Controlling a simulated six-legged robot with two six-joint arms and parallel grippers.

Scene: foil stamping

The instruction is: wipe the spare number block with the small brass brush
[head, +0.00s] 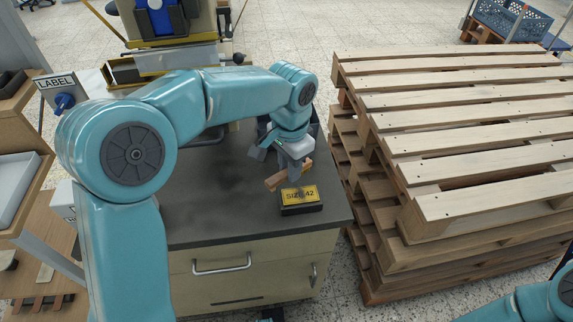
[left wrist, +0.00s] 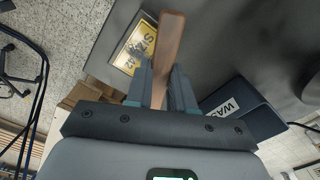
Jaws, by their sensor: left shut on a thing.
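The spare number block (head: 300,196) is a dark block with a yellow top face marked "SIZE 42", near the front right corner of the dark cabinet top. It also shows in the left wrist view (left wrist: 132,48), tilted in the picture. My left gripper (head: 294,164) is just behind and above the block, shut on the brush (head: 275,182), whose wooden body shows brown. In the left wrist view the brush (left wrist: 170,45) sticks out between the fingers, beside the block. I cannot see bristles, nor tell whether the brush touches the block. My right gripper is out of view.
The cabinet top (head: 215,210) is clear left of the block. Stacked wooden pallets (head: 450,120) stand close on the right. A dark box with a partly hidden label (left wrist: 235,105) shows beside the gripper in the left wrist view. A "LABEL" sign (head: 55,83) stands left.

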